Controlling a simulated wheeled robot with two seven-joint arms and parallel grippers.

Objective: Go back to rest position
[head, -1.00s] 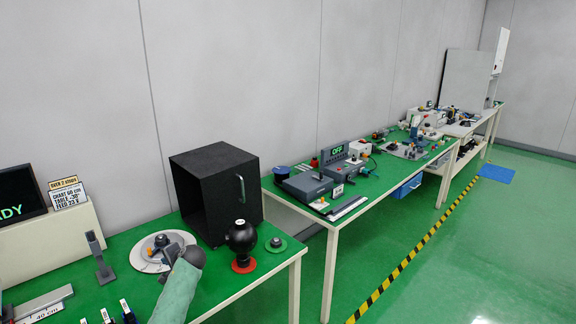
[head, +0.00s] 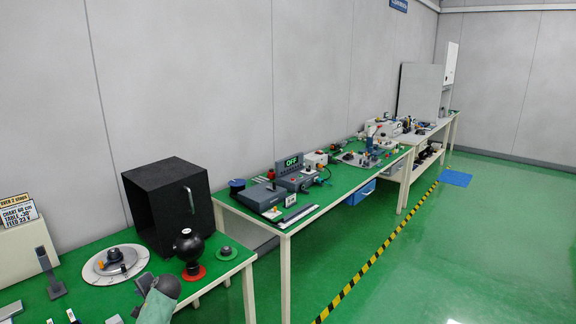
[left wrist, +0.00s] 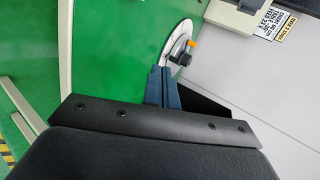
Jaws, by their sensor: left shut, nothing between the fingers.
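My left gripper shows at the lower left of the head view (head: 146,284), at the end of a green-sleeved arm with a dark grey rounded wrist. It is just in front of a round grey-white dial plate (head: 98,270) on the green table, apart from it in the picture. In the left wrist view its two blue-grey fingers (left wrist: 159,76) are together with nothing between them. The plate's rim (left wrist: 176,30) shows beyond the fingertips, with a dark part and an orange knob. My right gripper is in neither view.
A black box with a handle (head: 160,210) stands behind a black ball on a red base (head: 189,250). Further tables with devices (head: 262,195) run along the wall. The floor (head: 440,260) at right is clear.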

